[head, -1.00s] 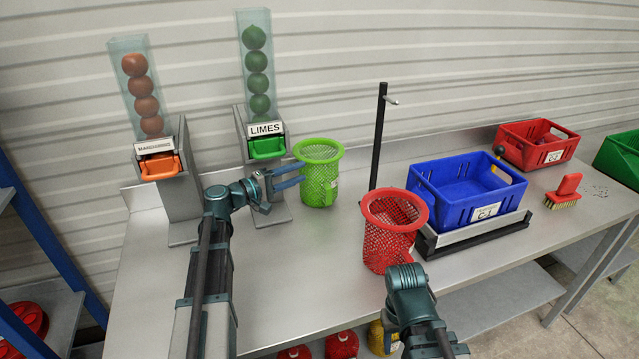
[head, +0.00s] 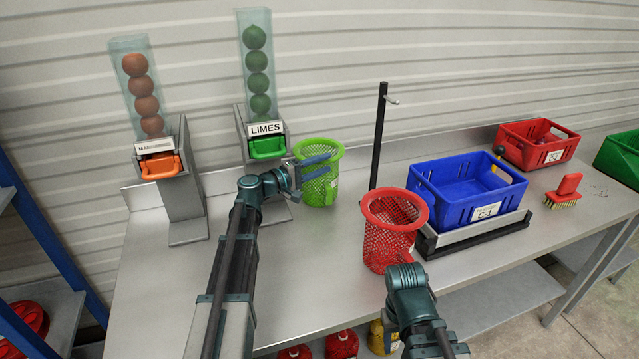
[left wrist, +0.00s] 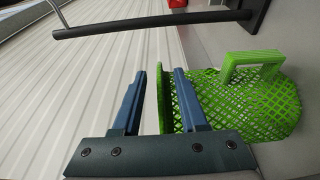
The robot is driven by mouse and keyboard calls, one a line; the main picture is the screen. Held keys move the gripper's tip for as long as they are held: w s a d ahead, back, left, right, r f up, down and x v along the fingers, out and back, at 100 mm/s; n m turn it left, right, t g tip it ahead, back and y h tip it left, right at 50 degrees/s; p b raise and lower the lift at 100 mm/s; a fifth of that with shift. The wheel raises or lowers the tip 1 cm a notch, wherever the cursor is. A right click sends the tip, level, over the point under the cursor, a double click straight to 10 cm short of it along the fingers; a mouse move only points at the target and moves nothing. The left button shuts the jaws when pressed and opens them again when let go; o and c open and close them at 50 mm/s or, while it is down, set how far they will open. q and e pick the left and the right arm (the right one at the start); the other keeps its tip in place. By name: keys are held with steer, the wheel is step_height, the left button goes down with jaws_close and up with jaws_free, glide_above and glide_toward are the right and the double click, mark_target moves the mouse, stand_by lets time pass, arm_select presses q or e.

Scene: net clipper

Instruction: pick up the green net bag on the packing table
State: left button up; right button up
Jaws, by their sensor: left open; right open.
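The green net bag (head: 320,190) stands upright on the packing table (head: 290,275), mouth up with a thick green rim, right of the limes dispenser. My left gripper (head: 322,165) is open, its blue fingers overlapping the bag's upper part just below the rim. In the left wrist view the bag (left wrist: 255,108) lies to the right, and its rim edge shows between the two fingers of my gripper (left wrist: 158,90). The right finger overlaps the net; I cannot tell whether it touches. My right arm ends in front of the red net bag (head: 390,240); its fingers are hidden.
The mandarin dispenser (head: 180,200) and limes dispenser (head: 268,146) stand at the left back. A black post (head: 378,135) with a peg rises behind the bags. A blue crate (head: 455,200), red crate (head: 515,150) and brush (head: 566,192) are to the right. Bare table lies in front.

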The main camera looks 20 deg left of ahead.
arm_select(q)
steer(key=shift+c, duration=0.3)
jaws_close()
stand_by(1.1)
